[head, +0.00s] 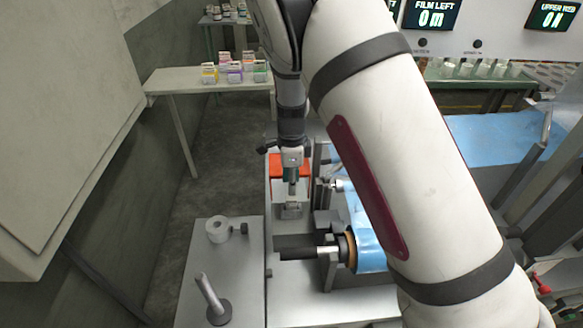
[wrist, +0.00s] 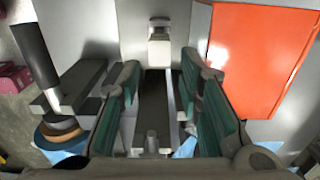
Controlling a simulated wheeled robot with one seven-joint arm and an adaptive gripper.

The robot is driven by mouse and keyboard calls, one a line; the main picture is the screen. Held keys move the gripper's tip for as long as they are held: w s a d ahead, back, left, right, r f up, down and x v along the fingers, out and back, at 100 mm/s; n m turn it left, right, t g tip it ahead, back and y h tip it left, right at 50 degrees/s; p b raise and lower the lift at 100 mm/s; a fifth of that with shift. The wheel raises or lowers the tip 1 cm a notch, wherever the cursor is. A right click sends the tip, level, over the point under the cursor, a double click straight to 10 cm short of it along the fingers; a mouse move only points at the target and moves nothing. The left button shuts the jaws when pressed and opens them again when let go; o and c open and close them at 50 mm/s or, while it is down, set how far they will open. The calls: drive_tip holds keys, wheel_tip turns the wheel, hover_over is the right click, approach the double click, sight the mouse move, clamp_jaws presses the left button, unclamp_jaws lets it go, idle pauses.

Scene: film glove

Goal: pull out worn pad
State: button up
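My gripper (head: 291,190) points down over the grey machine bed in the head view, in front of an orange-red box (head: 280,162). In the wrist view the two teal-lined fingers of my gripper (wrist: 160,82) stand apart. A dark grey bar (wrist: 152,105) shows between them, with a bright strip along its right side. I cannot tell whether the fingers touch it. A small light-grey block (wrist: 159,50) lies just beyond the fingertips; it seems to be the block (head: 291,211) below my gripper in the head view. I cannot tell which part is the worn pad.
The orange-red box (wrist: 262,55) stands close on the right in the wrist view.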

sight(291, 197)
wheel_tip(291, 197, down, 8)
drive_tip(key=shift+r, duration=0.15)
idle(0.3)
clamp_jaws()
